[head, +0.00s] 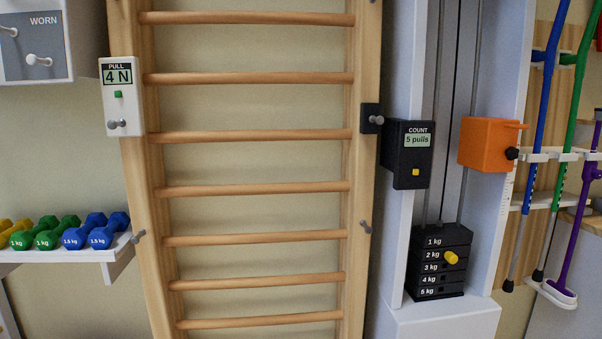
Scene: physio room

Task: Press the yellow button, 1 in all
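The yellow button (416,172) is a small square on the lower front of a black counter box (399,155). The box's display (417,140) reads "COUNT 5 pulls". The box is fixed to the white column of a weight machine at the right of the head view. Nothing covers the button. My gripper does not show in this view.
Wooden wall bars (250,190) fill the middle. A white "PULL 4 N" box (119,97) with a green button hangs on their left post. Below the counter box is a weight stack (440,270) with a yellow pin (451,257). An orange box (487,144) sits to the right.

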